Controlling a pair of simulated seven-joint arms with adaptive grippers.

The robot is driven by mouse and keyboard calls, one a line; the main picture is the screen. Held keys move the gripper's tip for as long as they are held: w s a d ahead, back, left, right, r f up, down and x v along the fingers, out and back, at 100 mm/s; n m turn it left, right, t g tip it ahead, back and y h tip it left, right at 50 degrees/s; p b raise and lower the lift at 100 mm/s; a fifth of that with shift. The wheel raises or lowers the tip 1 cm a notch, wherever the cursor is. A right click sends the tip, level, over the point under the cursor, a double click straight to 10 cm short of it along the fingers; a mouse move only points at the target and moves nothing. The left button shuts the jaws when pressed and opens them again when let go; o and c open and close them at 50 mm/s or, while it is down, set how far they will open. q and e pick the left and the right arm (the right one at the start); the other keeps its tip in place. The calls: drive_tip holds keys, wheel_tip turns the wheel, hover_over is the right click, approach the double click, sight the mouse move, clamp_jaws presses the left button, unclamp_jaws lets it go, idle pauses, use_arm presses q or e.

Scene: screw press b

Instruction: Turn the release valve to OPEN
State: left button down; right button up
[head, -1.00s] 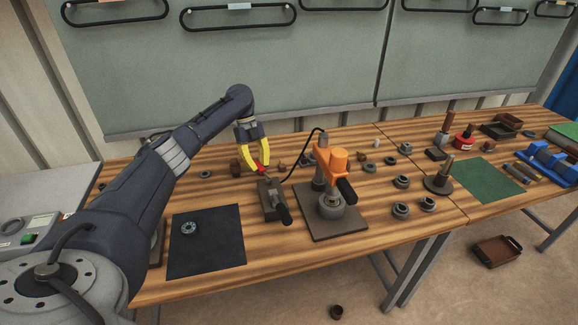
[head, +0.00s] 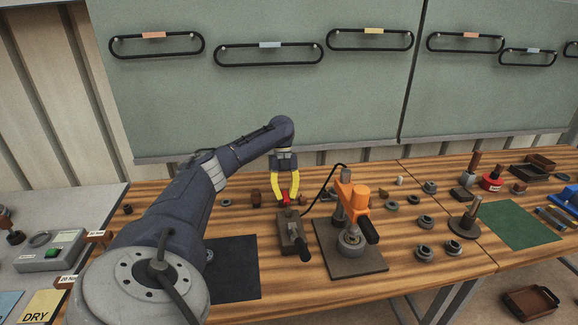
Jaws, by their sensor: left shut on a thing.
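The release valve (head: 286,199) is a small red part at the back end of a dark pump block (head: 290,227) on the wooden bench. My left gripper (head: 286,199), with yellow fingers, reaches down from behind the block and is shut on the red valve. The fingers hide part of it, and its OPEN marking is too small to read. A black hose (head: 324,180) arches from the block area toward an orange press (head: 353,198) on a dark base plate. My right gripper is out of view.
Several dark round parts (head: 425,221) stand right of the press. A green mat (head: 516,226) lies further right. A grey box with a green button (head: 50,252) is at far left.

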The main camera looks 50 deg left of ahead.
use_arm(q)
drive_tip(key=shift+d+f, duration=0.1)
drive_tip(key=c, duration=1.2)
unclamp_jaws()
drive_tip(key=shift+c, duration=0.2)
drive_tip(key=v, duration=1.2)
